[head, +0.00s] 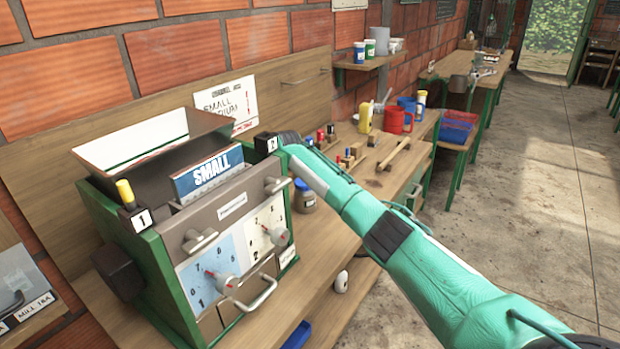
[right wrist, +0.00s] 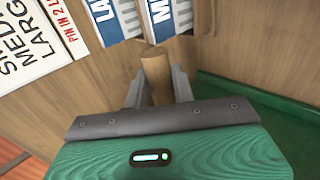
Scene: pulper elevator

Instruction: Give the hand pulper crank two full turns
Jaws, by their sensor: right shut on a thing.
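The hand pulper (head: 160,240) is a green-framed box with grey front panels, a light hopper (head: 130,138) on top and a blue SMALL plate (head: 208,172). It stands on the bench at the left of the head view. My right arm reaches to its far right side, where the wrist end partly hides what is there. In the right wrist view my right gripper (right wrist: 158,88) is shut on an upright wooden handle (right wrist: 156,68), which looks like the crank's grip. The crank's arm and shaft are hidden. My left gripper is not in view.
Blue-and-white plates (right wrist: 118,18) hang near the gripper. The floor at right is clear.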

